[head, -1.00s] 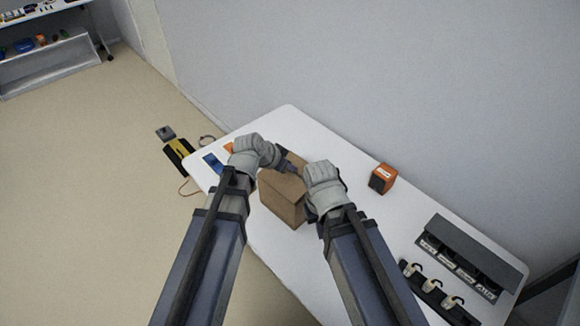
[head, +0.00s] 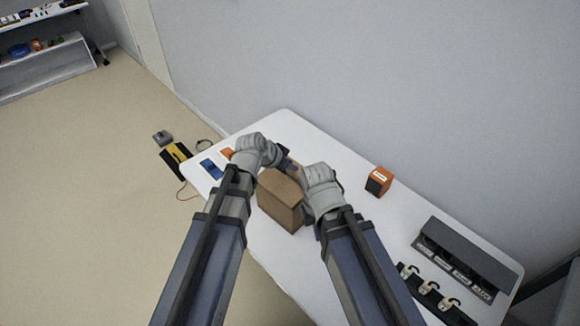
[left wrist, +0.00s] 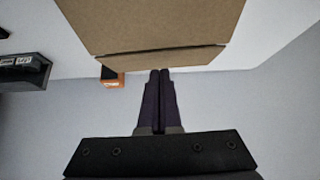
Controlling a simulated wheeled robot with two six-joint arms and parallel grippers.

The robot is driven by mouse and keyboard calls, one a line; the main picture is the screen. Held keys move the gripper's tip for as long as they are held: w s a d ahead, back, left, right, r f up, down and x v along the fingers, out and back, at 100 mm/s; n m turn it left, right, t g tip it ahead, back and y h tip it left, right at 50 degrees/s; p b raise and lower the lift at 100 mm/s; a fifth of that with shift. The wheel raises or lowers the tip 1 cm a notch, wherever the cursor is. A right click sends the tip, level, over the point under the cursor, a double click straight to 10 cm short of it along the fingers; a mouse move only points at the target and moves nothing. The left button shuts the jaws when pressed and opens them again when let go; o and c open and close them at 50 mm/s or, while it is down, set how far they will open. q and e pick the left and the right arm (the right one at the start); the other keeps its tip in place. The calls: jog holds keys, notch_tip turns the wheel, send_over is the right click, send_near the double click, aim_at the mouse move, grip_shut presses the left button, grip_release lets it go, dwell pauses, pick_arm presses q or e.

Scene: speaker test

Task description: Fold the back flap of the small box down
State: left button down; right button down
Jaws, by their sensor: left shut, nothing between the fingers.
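The small brown cardboard box (head: 281,205) stands on the white table between my two arms. In the left wrist view the box (left wrist: 150,22) fills the top, with a narrow flap strip (left wrist: 165,57) along its lower edge. My left gripper (head: 289,164) is at the far side of the box. Its dark fingers (left wrist: 160,74) are together and empty, with their tips at or very near the flap strip; I cannot tell whether they touch. My right gripper (head: 300,172) is close by at the box's far right; its fingers are mostly hidden.
An orange box (head: 379,181) stands to the right, near the wall. A dark grey rack (head: 465,257) and a black strip with several pale items (head: 430,288) lie at the table's right end. A blue item (head: 210,168) lies at the left. The table (head: 375,235) is clear between.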

aim_at(293, 174)
pick_arm(q)
jog(key=r+p, duration=0.3)
jog(key=shift+w+d+r, duration=0.25)
jog(key=shift+w, duration=0.05)
jog(key=s+a+r+p, duration=0.4)
jog(key=s+a, duration=0.2)
jog(key=shift+s, duration=0.4)
jog(key=shift+r, duration=0.1)
